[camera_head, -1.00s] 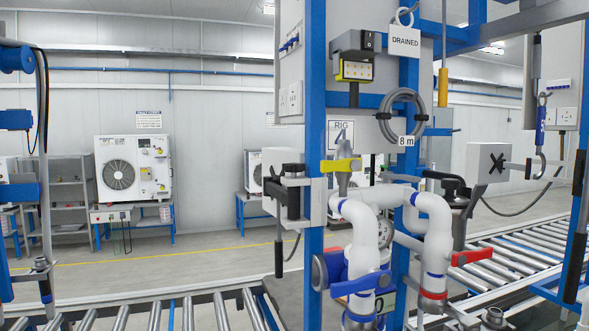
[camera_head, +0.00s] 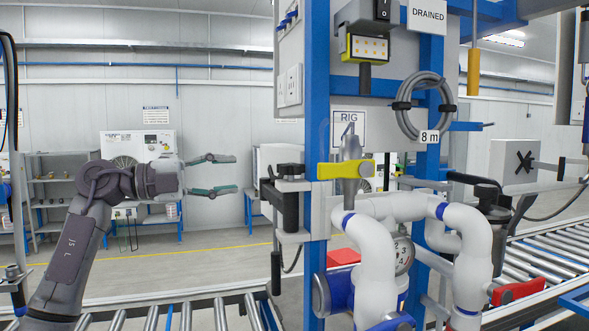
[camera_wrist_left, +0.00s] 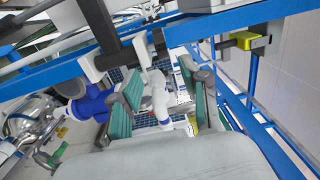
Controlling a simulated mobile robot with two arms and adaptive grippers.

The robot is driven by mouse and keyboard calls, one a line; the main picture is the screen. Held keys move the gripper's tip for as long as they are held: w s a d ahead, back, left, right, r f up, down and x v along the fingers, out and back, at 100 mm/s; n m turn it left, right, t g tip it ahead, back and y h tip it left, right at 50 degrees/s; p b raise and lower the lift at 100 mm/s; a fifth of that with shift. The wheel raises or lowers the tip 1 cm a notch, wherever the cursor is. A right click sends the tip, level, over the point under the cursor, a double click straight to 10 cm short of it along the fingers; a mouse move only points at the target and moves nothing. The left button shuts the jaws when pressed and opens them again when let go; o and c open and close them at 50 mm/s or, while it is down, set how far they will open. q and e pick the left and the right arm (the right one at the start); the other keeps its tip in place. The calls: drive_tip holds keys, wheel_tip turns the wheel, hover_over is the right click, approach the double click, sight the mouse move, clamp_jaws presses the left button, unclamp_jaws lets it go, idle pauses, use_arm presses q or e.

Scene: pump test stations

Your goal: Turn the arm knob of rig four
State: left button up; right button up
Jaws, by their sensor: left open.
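The rig with the RIG sign (camera_head: 349,130) stands right of centre in the head view; the sign's number is covered by a grey upright part. A black jointed arm bracket (camera_head: 290,207) with a dark knob-like top (camera_head: 290,170) is on the left side of its blue post (camera_head: 317,110). I cannot tell for sure that this is the arm knob. My left gripper (camera_head: 233,174) is left of the bracket, fingers pointing right, open and empty, apart from it in the picture. Its open fingers also show in the left wrist view (camera_wrist_left: 168,88). My right gripper does not show.
White pipes (camera_head: 375,260), a yellow lever (camera_head: 345,169) and a blue round fitting (camera_head: 335,292) crowd the rig's front. A grey box with a black cross-shaped handle (camera_head: 525,162) is at right. Roller conveyors (camera_head: 200,318) run low across the front.

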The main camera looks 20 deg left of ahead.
sight(291, 170)
use_arm(q)
drive_tip(key=p+x, duration=0.4)
drive_tip(key=x, duration=0.7)
drive_tip(key=shift+w+d+r+p, duration=0.2)
drive_tip(key=shift+w+d+p, duration=0.1)
drive_tip(key=shift+p, duration=0.1)
drive_tip(key=shift+x, duration=0.75)
drive_tip(key=shift+f, duration=0.15)
clamp_jaws()
